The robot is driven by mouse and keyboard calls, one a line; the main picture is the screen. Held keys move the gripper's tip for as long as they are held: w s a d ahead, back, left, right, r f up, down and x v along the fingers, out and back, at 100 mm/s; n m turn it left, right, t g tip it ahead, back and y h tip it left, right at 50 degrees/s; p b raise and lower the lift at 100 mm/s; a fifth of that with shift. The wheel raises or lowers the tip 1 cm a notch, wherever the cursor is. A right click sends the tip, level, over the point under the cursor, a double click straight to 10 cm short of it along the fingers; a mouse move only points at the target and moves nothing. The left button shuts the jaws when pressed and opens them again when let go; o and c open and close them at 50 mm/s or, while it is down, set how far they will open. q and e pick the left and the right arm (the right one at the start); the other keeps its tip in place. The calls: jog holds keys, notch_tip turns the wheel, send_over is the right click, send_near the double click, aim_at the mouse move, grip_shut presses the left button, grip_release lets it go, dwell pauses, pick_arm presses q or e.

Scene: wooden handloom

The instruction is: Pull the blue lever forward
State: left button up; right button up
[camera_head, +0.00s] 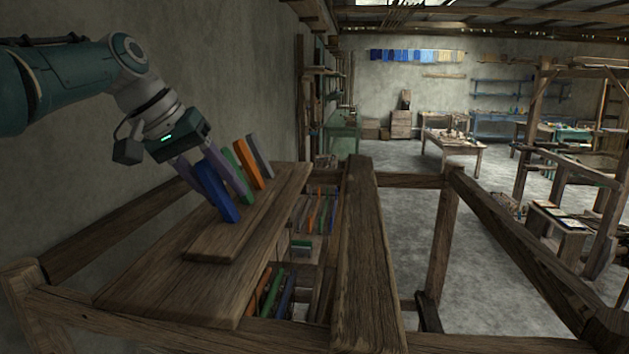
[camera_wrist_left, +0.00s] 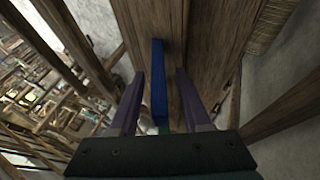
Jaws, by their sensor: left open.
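The blue lever (camera_head: 215,192) stands tilted on a wooden board of the loom, at the near end of a row of coloured levers. My left gripper (camera_head: 217,180) is open, with its two purple fingers reaching down on either side of the blue lever. In the left wrist view, the blue lever (camera_wrist_left: 158,85) stands between the spread fingers (camera_wrist_left: 160,76), with a visible gap on each side. Its lower end shows against the wood. My right gripper is in neither view.
An orange lever (camera_head: 247,164) and a grey lever (camera_head: 260,156) stand just beyond, with a green one partly hidden behind my fingers. A wooden beam (camera_head: 365,260) runs along the right. A plaster wall (camera_head: 235,75) is close on the left.

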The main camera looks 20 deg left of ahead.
pick_arm(q)
grip_shut()
dwell(0.3)
dwell(1.1)
